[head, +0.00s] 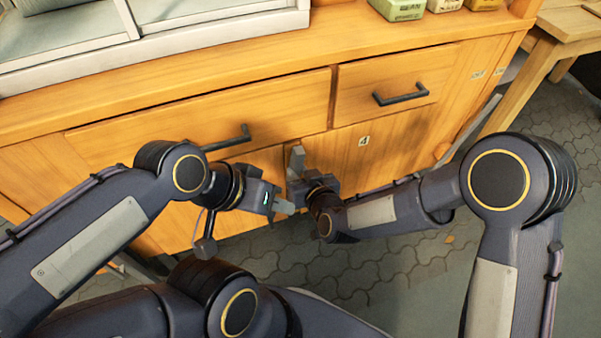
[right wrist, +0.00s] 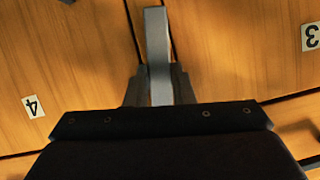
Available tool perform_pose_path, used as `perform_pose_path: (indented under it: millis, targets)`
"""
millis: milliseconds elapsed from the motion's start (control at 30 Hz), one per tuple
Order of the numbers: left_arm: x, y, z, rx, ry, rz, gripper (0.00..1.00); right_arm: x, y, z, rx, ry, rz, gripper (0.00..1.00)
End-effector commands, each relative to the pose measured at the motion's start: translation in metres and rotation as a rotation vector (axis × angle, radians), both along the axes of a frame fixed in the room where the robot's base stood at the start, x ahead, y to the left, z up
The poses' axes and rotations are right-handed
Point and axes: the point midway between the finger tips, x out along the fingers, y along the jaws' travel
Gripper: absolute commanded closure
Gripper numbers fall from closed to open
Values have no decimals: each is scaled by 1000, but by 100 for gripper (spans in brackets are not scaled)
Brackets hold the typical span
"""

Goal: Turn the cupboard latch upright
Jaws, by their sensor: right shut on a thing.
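The cupboard latch (head: 296,157) is a grey metal bar on the cupboard front, below the drawers and left of the number 4 label. In the right wrist view the latch (right wrist: 158,45) runs nearly along the seam between the doors. My right gripper (head: 297,182) is shut on the latch, with the dark fingers (right wrist: 160,88) on both sides of it. The lower part of the latch is hidden by the gripper. My left gripper (head: 284,206) is just below and left of the right one, close to it. Its finger opening is not clear.
A dark drawer handle (head: 400,96) is at upper right; another handle (head: 228,141) is behind my left arm. Number labels 4 (right wrist: 33,106) and 3 (right wrist: 311,37) mark the doors. Green and yellow boxes (head: 398,9) stand on top. Paved floor (head: 400,260) lies in front.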

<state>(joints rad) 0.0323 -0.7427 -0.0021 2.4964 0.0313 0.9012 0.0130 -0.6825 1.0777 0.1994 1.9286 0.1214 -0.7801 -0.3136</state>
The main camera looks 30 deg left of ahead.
Motion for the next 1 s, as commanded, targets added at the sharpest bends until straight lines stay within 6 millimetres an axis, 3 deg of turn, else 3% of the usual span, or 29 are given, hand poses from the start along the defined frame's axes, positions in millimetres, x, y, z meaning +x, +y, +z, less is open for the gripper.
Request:
perform_pose_path:
  millis: [333, 933, 967, 1000]
  targets:
    - [0, 0, -1, 0, 0, 0, 64, -1, 1, 0, -103, -121, 1, 100]
    - [0, 0, -1, 0, 0, 0, 64, -1, 1, -1, -126, -144, 1, 100]
    - [0, 0, -1, 0, 0, 0, 64, -1, 1, -1, -126, -144, 1, 74]
    - [0, 0, -1, 0, 0, 0, 64, -1, 1, -1, -126, -144, 1, 69]
